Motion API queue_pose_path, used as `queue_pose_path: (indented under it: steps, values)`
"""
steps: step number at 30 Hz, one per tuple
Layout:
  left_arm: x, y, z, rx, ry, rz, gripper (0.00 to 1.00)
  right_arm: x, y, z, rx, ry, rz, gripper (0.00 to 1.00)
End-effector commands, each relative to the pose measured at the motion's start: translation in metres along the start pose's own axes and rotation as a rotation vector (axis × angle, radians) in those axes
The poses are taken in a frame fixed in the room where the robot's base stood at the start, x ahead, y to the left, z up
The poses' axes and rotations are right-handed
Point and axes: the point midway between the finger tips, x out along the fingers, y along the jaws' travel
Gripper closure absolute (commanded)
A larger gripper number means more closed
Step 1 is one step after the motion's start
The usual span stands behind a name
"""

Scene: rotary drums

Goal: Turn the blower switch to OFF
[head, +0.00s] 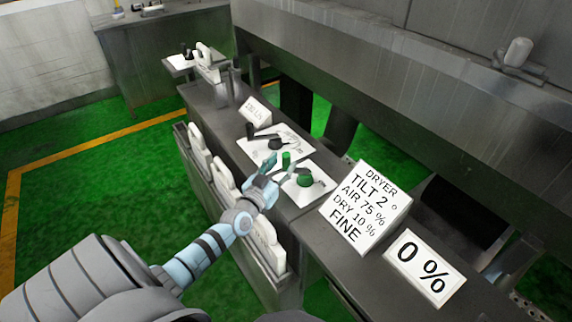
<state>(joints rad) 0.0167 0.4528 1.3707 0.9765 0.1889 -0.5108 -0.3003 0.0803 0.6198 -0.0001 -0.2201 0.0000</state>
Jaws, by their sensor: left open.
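No label reading blower can be read, so I cannot tell which control is the blower switch. A white panel (318,189) on the grey console carries a round green knob (304,179) with a dark part beside it. A small green upright piece (286,159) stands at the panel's far edge. My left gripper (277,168) is open and empty, close to the left of the green knob and in front of part of the panel. I cannot tell whether it touches anything. My right gripper is not in view.
A second white panel (289,138) with a black knob (275,144) and lever lies just beyond. A dryer sign (366,204) and a 0 % sign (424,267) stand to the right. White handles (224,178) line the console's left side. Green floor is clear at left.

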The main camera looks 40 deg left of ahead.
Motion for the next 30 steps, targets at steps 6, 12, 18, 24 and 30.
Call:
queue_pose_path:
  steps: [6, 12, 18, 24, 30]
  values:
    - [0.032, 0.001, 0.003, -0.001, 0.000, 0.001, 0.58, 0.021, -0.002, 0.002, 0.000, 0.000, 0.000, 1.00]
    - [0.036, 0.001, 0.001, -0.001, -0.002, 0.001, 0.58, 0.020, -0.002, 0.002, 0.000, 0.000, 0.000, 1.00]
    - [0.036, 0.001, 0.000, -0.001, -0.002, 0.001, 0.72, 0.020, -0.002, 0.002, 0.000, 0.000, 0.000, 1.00]
    - [0.036, 0.001, 0.000, -0.001, -0.002, 0.001, 1.00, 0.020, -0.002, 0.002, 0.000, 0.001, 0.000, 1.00]
    - [0.036, 0.000, 0.000, -0.001, -0.002, 0.001, 1.00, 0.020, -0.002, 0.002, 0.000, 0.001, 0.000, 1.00]
